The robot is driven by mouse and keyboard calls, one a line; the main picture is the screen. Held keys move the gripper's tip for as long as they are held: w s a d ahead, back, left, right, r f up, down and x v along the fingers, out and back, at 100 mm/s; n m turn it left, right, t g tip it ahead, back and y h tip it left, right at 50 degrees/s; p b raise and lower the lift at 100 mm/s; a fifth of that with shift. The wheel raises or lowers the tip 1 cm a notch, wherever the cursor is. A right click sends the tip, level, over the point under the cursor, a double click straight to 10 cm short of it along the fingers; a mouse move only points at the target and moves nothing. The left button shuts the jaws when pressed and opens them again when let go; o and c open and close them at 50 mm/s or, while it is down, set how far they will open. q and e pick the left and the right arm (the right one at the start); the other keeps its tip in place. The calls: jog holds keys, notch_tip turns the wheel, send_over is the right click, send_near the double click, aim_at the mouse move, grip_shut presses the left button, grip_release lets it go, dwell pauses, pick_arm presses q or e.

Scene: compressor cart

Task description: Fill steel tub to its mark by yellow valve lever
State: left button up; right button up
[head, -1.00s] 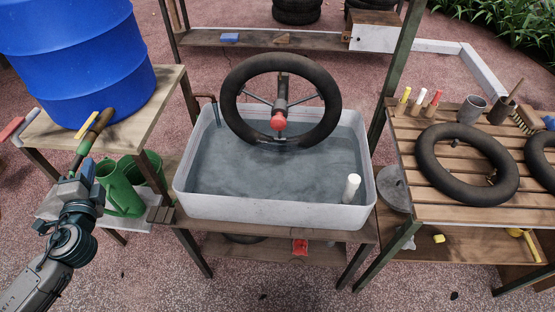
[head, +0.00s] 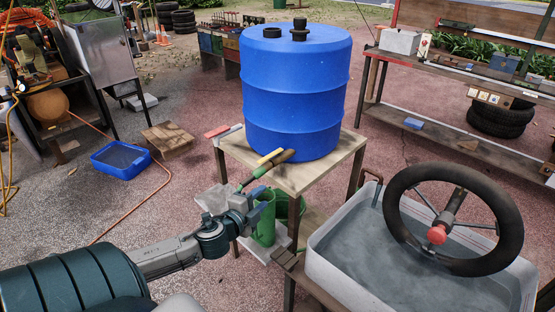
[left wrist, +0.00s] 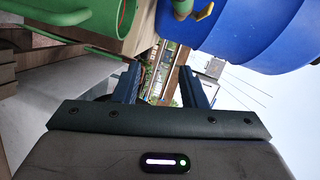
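The pale grey tub (head: 343,262) stands at the lower right of the head view, cut off by the frame, with water in it. I cannot make out a fill mark. The yellow valve lever (head: 270,157) sits at the foot of the blue barrel (head: 292,105), above a pipe that ends in a green hose piece. The lever also shows at the top of the left wrist view (left wrist: 204,12). My left gripper (head: 257,193) is just below and left of the lever, apart from it. In the wrist view its fingers (left wrist: 162,85) stand apart with nothing between them. My right gripper is out of view.
The barrel stands on a wooden stand (head: 340,165). Green cans (head: 264,222) stand below, close to my gripper. A blue tray (head: 121,160) lies on the ground at left. A bench with shelves is at back right.

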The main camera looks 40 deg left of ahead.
pick_arm(q)
jog(key=f+n+g+h+p, duration=0.1)
jog(key=f+n+h+p, duration=0.1)
jog(key=h+p, duration=0.1)
jog(key=n+t+p, duration=0.3)
jog(key=n+p, duration=0.4)
jog(key=n, duration=0.4)
send_near(265, 158)
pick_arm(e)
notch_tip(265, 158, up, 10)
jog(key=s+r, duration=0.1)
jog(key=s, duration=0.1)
pick_arm(q)
jog(key=shift+h, duration=0.4)
jog(key=w+b, duration=0.3)
jog(key=w, duration=0.2)
jog(key=w+b, duration=0.2)
jog(key=shift+w+f+b, duration=0.25)
jog(key=shift+f+b, duration=0.1)
jog(key=shift+w+d+r+b, duration=0.15)
jog(key=shift+w+b, duration=0.5)
jog(key=shift+w, duration=0.1)
jog(key=shift+w+r+b, duration=0.1)
jog(key=shift+w+b, duration=0.3)
jog(key=shift+w, duration=0.1)
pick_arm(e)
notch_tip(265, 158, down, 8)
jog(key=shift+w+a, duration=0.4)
